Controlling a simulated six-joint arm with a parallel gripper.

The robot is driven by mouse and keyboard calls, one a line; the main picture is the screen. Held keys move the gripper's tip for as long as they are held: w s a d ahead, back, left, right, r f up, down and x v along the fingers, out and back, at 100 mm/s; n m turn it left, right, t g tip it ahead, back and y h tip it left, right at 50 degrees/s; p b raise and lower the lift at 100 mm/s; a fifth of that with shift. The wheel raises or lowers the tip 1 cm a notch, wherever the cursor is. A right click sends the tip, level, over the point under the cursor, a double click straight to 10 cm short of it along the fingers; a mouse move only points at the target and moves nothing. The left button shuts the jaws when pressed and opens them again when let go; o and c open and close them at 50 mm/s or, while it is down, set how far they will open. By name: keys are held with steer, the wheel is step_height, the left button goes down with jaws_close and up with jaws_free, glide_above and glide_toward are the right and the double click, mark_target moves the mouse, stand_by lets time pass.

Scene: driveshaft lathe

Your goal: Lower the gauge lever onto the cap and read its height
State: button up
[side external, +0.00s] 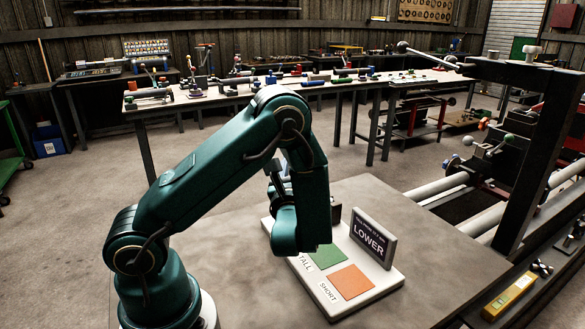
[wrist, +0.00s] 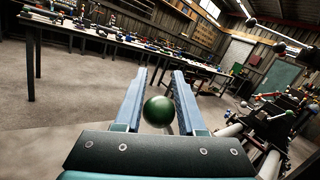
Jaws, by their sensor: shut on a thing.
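My gripper (wrist: 164,74) shows in the wrist view with two blue fingers, shut on a green ball-shaped knob (wrist: 158,111), which looks like the end of the gauge lever. The lever's arm and the cap cannot be made out. In the side view my arm hides the fingers and most of the gauge. A white board (side external: 385,281) on the near table carries a green pad (side external: 327,257) marked TALL and an orange pad (side external: 350,282) marked SHORT. A dark sign (side external: 372,238) reading LOWER stands upright at the board's right edge.
The near grey table (side external: 400,215) is clear to the right of the board. A lathe with steel bars (side external: 462,218) and a dark upright post (side external: 527,165) stands at the right. A yellow level-like tool (side external: 510,296) lies at the lower right. A long cluttered bench (side external: 230,97) stands behind.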

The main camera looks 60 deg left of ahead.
steer(key=s+f, duration=0.3)
steer(key=f, duration=0.1)
steer(key=shift+s, duration=0.4)
steer(key=shift+c, duration=0.8)
steer(key=o, duration=1.1)
steer(key=shift+r, duration=0.1)
steer(key=shift+c, duration=0.2)
steer(key=shift+v, duration=2.55)
